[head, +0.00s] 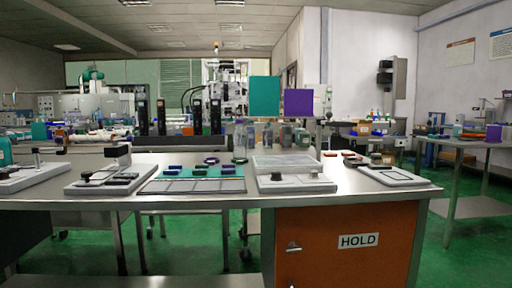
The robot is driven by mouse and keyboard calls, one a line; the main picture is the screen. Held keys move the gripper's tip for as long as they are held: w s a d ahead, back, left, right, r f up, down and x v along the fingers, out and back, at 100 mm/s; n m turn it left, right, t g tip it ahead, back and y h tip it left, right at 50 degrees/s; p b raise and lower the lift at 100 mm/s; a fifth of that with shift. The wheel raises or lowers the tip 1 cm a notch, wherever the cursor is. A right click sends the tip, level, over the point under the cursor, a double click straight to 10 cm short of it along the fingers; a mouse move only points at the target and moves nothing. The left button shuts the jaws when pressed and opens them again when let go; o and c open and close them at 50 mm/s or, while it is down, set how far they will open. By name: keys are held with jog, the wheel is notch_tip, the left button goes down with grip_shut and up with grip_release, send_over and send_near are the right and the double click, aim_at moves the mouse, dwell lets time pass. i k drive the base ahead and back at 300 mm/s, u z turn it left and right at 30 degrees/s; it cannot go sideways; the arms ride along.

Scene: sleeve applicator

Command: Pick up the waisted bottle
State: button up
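A clear, slim bottle (240,147) stands upright near the back edge of the steel table, about the middle of the view. Its outline seems to narrow partway up, but it is small and see-through, so I cannot be sure it is the waisted one. Another clear bottle (267,137) shows farther back to its right, and it is partly hard to tell from the background. My gripper is not in view.
The steel table (180,201) spans the front, above an orange cabinet marked HOLD (345,258). A teal mat with small dark parts (191,185), a pale fixture with a clear plate (290,165) and grey fixtures (98,180) crowd its top. Teal (264,97) and purple (298,103) panels stand behind.

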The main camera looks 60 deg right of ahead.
aim_at(239, 135)
jog(key=z, duration=1.55)
